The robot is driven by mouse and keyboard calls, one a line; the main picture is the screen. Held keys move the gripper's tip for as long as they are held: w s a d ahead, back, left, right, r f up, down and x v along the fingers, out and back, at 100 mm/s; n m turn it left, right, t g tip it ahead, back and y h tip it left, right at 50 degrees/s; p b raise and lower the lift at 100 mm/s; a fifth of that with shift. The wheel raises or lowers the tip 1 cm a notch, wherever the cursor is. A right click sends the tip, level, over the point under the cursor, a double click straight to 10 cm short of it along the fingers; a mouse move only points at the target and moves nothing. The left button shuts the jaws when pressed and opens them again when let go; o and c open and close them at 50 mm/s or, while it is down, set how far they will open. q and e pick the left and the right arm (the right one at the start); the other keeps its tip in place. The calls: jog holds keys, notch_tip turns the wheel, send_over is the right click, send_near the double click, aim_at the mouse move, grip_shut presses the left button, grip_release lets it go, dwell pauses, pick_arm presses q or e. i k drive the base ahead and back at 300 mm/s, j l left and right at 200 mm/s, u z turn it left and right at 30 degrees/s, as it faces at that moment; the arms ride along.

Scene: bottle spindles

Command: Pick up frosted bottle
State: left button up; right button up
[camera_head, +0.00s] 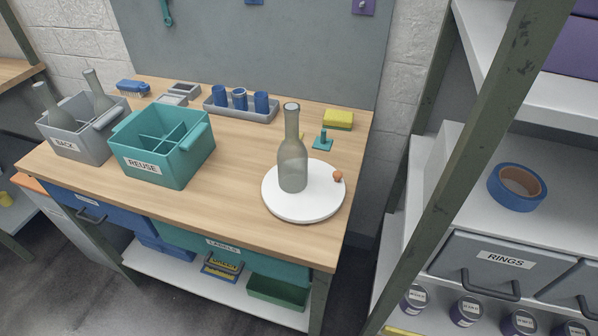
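A frosted grey-green bottle (292,165) stands upright on a round white turntable (309,208) near the right front of the wooden workbench. Its neck points up and nothing touches it from the sides. Two similar bottles (93,85) lean in a grey bin at the bench's left end, and the lower parts of both are hidden by the bin. Neither of my grippers shows in the head view.
A teal REUSE bin (173,166) and a grey BACK bin (78,147) stand left of the bottle. A tray of blue cups (241,107), a yellow sponge (338,119) and a teal peg (323,141) lie behind. A shelf post (447,170) rises at right. Bare wood lies between bin and turntable.

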aim_at(293, 156)
jog(key=i+j, duration=0.15)
jog(key=j, duration=0.25)
jog(key=i+j+u, duration=0.1)
jog(key=j, duration=0.3)
jog(key=i+j, duration=0.15)
jog(key=j, duration=0.25)
jog(key=i+j+u, duration=0.1)
jog(key=j, duration=0.3)
jog(key=i+j+u, duration=0.1)
jog(key=j, duration=0.25)
jog(key=i+j, duration=0.25)
jog(key=j+u, duration=0.05)
jog(key=j, duration=0.1)
